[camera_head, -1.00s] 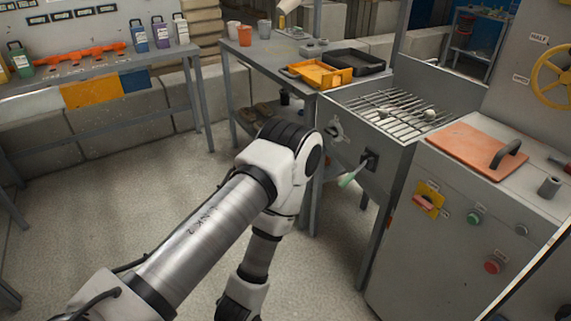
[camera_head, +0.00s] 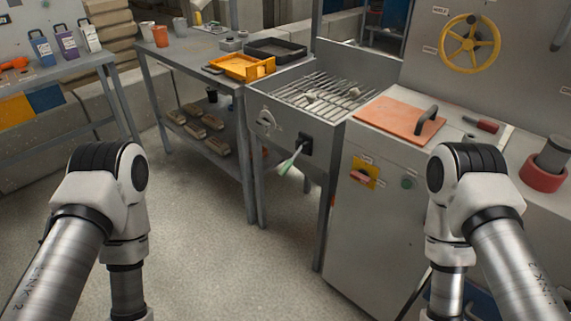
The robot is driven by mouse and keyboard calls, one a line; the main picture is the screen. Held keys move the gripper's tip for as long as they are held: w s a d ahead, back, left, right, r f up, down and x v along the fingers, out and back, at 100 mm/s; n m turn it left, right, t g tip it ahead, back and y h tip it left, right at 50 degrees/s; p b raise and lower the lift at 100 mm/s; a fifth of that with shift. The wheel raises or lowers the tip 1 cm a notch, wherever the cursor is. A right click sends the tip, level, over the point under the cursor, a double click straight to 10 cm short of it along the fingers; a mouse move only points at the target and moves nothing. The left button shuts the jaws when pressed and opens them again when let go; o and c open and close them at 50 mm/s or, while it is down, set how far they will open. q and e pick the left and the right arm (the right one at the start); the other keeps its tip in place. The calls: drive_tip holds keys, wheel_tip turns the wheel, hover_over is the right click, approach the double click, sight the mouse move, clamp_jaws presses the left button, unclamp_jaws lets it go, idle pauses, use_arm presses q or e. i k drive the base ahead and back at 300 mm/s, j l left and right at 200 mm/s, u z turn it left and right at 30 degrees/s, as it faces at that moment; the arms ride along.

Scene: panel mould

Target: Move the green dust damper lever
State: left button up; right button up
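The green dust damper lever (camera_head: 288,164) sticks out from a black mount (camera_head: 306,145) on the front of the grey grated bench. It slants down to the left, with its pale green handle at the low end. My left arm is at the lower left and my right arm at the lower right, both well apart from the lever. Both arms bend downward, and both grippers are below the picture's bottom edge, so their state is hidden.
The grated bench (camera_head: 274,103) holds small pieces on its bars. A grey cabinet with an orange board (camera_head: 400,119) stands right of it. A table with a yellow tray (camera_head: 241,66) and a black tray (camera_head: 276,48) stands left. The floor (camera_head: 215,235) in front is clear.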

sight(289, 163)
drive_tip(key=i+j+z, duration=0.25)
drive_tip(key=z, duration=0.15)
drive_tip(key=i+j+z, duration=0.35)
drive_tip(key=k, duration=0.1)
